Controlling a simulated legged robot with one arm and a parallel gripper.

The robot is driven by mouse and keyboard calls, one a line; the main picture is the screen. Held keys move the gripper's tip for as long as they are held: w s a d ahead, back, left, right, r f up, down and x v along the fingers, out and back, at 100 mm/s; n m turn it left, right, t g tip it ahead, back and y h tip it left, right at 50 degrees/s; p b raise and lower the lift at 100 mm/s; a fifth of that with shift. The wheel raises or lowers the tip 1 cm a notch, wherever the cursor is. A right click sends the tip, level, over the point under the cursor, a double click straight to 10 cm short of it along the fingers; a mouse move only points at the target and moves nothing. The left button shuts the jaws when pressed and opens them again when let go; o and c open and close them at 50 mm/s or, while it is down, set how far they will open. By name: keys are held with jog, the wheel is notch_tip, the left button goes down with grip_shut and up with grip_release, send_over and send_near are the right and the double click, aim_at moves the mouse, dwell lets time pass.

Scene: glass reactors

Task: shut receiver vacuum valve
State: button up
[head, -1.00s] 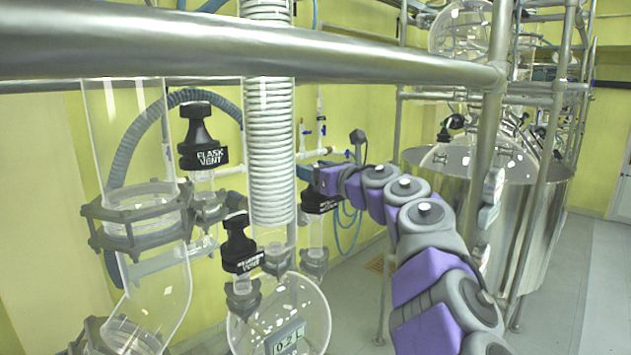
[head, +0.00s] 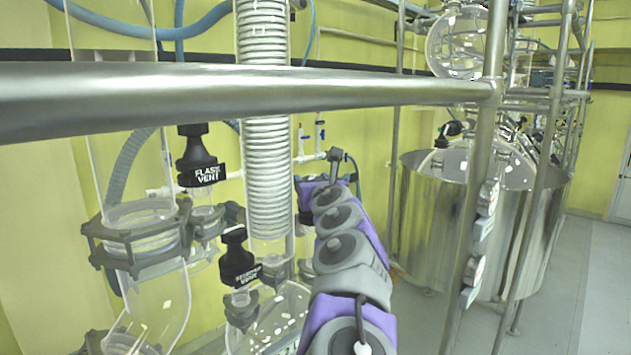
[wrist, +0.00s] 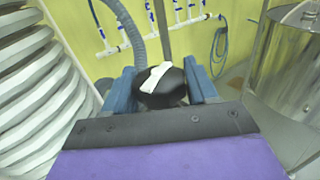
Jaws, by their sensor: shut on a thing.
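In the wrist view, my gripper (wrist: 163,90) has its two blue fingers on either side of a black valve knob (wrist: 162,86) with a white mark on top. The fingers are shut on this knob. In the head view, my purple and grey arm reaches forward beside the white coil column, and my gripper is mostly hidden behind the arm and column. A receiver vent valve (head: 238,262), black with white lettering, stands left of the arm on the round glass receiver (head: 268,318). The label of the gripped knob cannot be read.
A steel rail (head: 250,95) crosses in front at upper height. The flask vent valve (head: 200,165) and white coil column (head: 267,170) stand to the left. A steel vessel (head: 445,220) and frame posts stand to the right. Wall taps (wrist: 150,32) are behind.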

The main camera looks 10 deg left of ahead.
jog(key=o, duration=0.7)
jog(key=shift+s+a+r, duration=0.1)
jog(key=shift+s+a, duration=0.2)
jog(key=shift+a, duration=0.1)
jog(key=shift+o, duration=0.2)
jog(key=shift+w+d+f+n+g+y+b, duration=0.15)
jog(key=shift+f+n+g+y+b, duration=0.15)
jog(key=shift+n+y+b, duration=0.5)
jog(key=shift+r+n+g+y+b, duration=0.1)
jog(key=shift+n+g+y+b, duration=0.35)
jog(key=shift+y+b, duration=0.35)
jog(key=shift+r+n+g+y, duration=0.2)
jog(key=shift+n+g+y, duration=0.7)
jog(key=shift+y, duration=0.2)
jog(key=shift+r+n+g+y+p, duration=0.1)
jog(key=shift+n+g+y+p, duration=0.75)
jog(key=shift+g+y+p, duration=0.35)
jog(key=n+g+y+p, duration=0.1)
jog(key=g+p, duration=0.1)
jog(key=p, duration=0.1)
jog(key=shift+n, duration=0.3)
jog(key=shift+g+p, duration=0.25)
jog(key=shift+p, duration=0.4)
jog(key=shift+n+g+y+p, duration=0.3)
jog(key=shift+n+p, duration=0.1)
jog(key=shift+p, duration=0.05)
jog(key=shift+f, duration=0.2)
